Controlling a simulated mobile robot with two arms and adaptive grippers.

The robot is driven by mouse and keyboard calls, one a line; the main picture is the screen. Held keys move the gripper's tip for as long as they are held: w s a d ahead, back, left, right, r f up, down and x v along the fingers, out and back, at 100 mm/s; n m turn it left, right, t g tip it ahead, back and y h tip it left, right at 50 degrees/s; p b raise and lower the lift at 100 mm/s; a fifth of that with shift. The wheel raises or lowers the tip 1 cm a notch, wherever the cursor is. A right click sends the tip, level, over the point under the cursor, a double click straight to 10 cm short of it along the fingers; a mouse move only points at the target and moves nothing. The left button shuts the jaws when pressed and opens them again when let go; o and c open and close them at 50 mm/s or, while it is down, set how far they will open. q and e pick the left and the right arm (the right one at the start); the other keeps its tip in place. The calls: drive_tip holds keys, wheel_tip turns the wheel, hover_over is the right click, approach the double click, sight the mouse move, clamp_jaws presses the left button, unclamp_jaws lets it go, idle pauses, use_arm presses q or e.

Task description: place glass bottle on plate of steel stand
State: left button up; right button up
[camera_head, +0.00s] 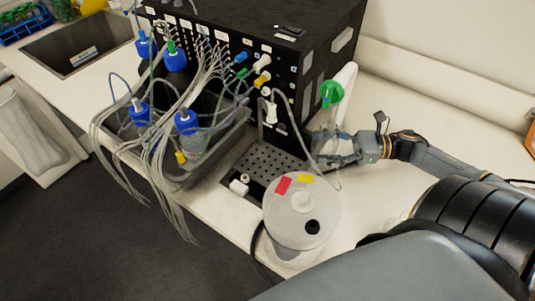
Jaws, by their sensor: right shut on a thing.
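The glass bottle has a green cap (332,92); its clear body is hard to make out below the cap. My right gripper (326,150) comes in from the right and is shut on the bottle, just right of the black machine. The steel stand has a dark perforated plate (270,162), to the left of my right gripper, at the foot of the machine. The bottle is beside the plate, not over it. My left gripper is not in view.
A large black machine (300,50) with many tubes stands behind. A grey tray (215,160) holds blue-capped bottles (187,122). A round translucent container (290,225) with red and yellow labels stands in front of the plate. A small white fitting (239,185) sits by the plate's front-left. Bench is clear at right.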

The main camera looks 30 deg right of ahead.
drive_tip(key=b+x, duration=0.1)
drive_tip(key=x, duration=0.8)
drive_tip(key=shift+w+a, duration=0.15)
drive_tip(key=shift+a, duration=0.1)
drive_tip(key=b+x, duration=0.1)
drive_tip(key=x, duration=0.2)
drive_tip(key=shift+w+a, duration=0.2)
drive_tip(key=shift+a, duration=0.15)
drive_tip(key=shift+f+b, duration=0.6)
drive_tip(key=shift+f, duration=0.2)
drive_tip(key=shift+f, duration=0.1)
drive_tip(key=o, duration=1.3)
